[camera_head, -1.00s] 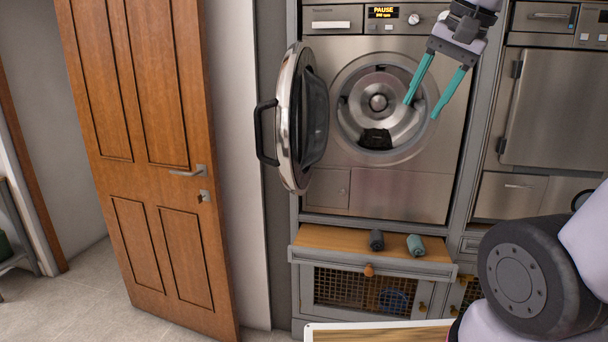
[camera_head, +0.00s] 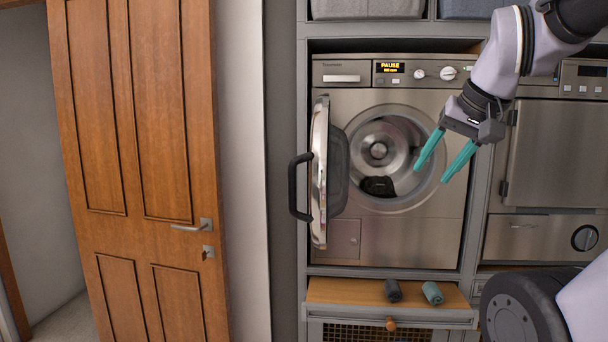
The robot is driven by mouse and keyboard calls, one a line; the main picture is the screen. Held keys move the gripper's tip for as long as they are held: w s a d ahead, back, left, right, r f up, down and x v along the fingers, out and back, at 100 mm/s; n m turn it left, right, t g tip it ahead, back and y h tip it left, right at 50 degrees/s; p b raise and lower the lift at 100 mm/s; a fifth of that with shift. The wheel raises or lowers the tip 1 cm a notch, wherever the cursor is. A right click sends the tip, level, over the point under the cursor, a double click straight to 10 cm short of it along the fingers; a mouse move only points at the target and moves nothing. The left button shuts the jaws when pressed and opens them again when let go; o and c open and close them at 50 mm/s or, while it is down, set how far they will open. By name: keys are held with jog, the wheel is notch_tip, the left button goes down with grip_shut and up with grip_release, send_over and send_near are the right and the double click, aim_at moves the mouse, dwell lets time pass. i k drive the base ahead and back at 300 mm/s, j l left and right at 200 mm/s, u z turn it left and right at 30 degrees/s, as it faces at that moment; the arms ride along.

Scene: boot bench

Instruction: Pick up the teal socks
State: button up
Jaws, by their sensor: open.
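The teal socks (camera_head: 432,293) are a small rolled bundle on the wooden bench shelf (camera_head: 345,291) below the washing machine. A dark grey rolled bundle (camera_head: 393,291) lies just left of them, with a small gap between. My gripper (camera_head: 435,174) has teal fingers spread apart with nothing between them. It hangs in front of the right side of the washer opening, well above the teal socks, pointing down and to the left.
The washing machine (camera_head: 387,236) has its round door (camera_head: 328,180) swung open to the left. A black item (camera_head: 378,186) lies inside the drum. A wooden door (camera_head: 140,165) stands at left. The shelf's left part is bare.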

aim_at(433, 294)
jog(key=j+z, duration=0.25)
jog(key=j, duration=0.95)
jog(key=z, duration=0.85)
